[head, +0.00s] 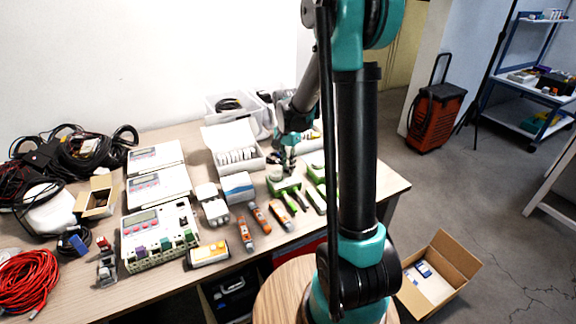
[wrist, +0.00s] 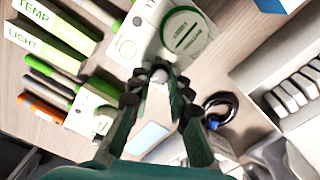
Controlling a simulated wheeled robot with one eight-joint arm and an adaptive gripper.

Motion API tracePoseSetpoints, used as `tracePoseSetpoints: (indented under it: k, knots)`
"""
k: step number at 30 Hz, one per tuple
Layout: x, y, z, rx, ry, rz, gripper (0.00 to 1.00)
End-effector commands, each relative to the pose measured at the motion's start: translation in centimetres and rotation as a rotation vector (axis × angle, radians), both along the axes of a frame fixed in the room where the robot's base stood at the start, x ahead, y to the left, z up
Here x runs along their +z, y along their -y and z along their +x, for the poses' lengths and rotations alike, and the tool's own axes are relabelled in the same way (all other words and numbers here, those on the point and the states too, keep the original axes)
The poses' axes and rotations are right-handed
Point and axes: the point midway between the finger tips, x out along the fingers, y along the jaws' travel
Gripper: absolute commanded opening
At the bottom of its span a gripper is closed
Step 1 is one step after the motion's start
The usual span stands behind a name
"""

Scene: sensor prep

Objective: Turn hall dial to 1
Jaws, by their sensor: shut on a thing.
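My gripper (wrist: 160,76) has its dark fingertips close together on a small pale knob (wrist: 157,74), which they partly cover. The knob is at the edge of a white unit with green edging (wrist: 128,47). A round face with a green ring (wrist: 186,31) is on that unit; its markings are too small to read, so I cannot tell the dial's setting or whether this is the hall dial. In the head view my gripper (head: 289,165) is low over the green and white units (head: 285,186) at the right of the table.
Labels reading TEMP (wrist: 35,12) and LIGHT (wrist: 22,38) lie left in the wrist view, beside green and orange probes. A dark cable coil (wrist: 220,107) and a white box of pale parts (wrist: 288,92) are to the right. The table (head: 110,300) is crowded; cables fill its left end.

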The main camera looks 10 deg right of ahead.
Motion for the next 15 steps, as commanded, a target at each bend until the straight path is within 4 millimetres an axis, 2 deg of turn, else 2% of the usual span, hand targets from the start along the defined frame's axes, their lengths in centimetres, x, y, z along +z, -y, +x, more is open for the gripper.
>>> tracePoseSetpoints:
  k: [15]
  knots:
    - [-0.02,-0.03,-0.1,0.488,0.0,0.001,0.0]
